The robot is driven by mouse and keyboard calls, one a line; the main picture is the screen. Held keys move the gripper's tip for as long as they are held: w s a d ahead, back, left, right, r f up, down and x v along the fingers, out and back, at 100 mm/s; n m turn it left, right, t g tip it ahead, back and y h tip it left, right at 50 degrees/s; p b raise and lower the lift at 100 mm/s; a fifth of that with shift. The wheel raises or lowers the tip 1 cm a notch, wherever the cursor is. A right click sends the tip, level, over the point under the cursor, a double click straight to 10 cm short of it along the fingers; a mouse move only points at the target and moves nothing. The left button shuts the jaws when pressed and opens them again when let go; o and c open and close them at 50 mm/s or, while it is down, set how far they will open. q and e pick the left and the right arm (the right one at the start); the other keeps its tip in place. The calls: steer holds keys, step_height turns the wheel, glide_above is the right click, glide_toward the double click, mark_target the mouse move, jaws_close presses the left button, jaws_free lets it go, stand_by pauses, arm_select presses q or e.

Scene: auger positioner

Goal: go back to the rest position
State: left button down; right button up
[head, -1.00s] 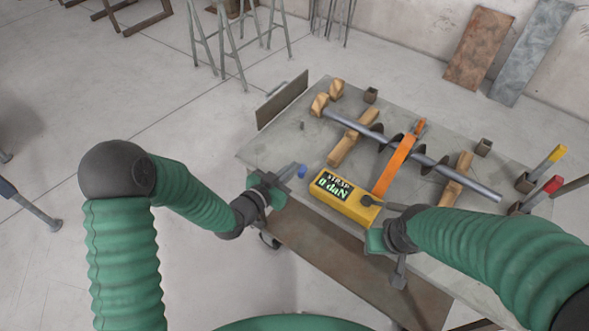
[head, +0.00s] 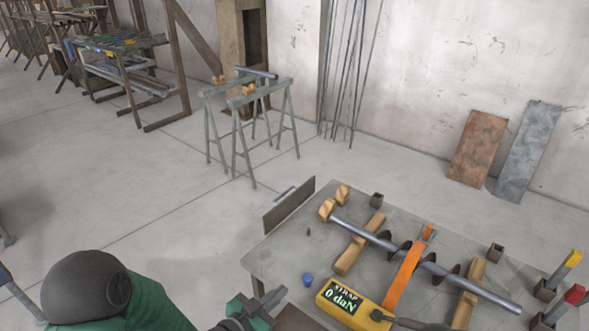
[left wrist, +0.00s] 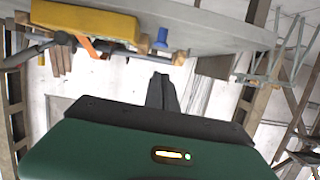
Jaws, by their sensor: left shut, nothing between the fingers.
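My left gripper (head: 268,303) is shut and empty at the bottom of the head view, in front of the table's near left edge. Its dark fingers (left wrist: 161,93) also show shut in the left wrist view. A steel auger (head: 425,263) with dark flights lies across wooden blocks on the grey table (head: 300,262). An orange strap (head: 404,276) passes over it. A yellow box (head: 345,305) reading "STRAP 0 daN" sits at the near edge, with a blue knob (head: 308,280) to its left. My right gripper is out of view.
A flat brown panel (head: 289,206) stands at the table's left corner. Trestles (head: 250,125) stand behind it, and two metal plates (head: 478,148) lean on the wall. Yellow and red handles (head: 572,259) rise at the table's right.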

arm_select(q)
steer(key=s+a+r+n+g+y+p, duration=0.4)
steer(key=s+a+r+g+y+p, duration=0.3)
steer(key=a, duration=0.5)
steer(key=s+a+r+n+g+y+p, duration=0.1)
steer(key=s+r+n+g+p, duration=0.1)
steer(key=s, duration=0.7)
steer(key=shift+s+a+r+n+g+p, duration=0.3)
steer(key=shift+s+r+n+p, duration=0.1)
steer(key=shift+r+n+p, duration=0.2)
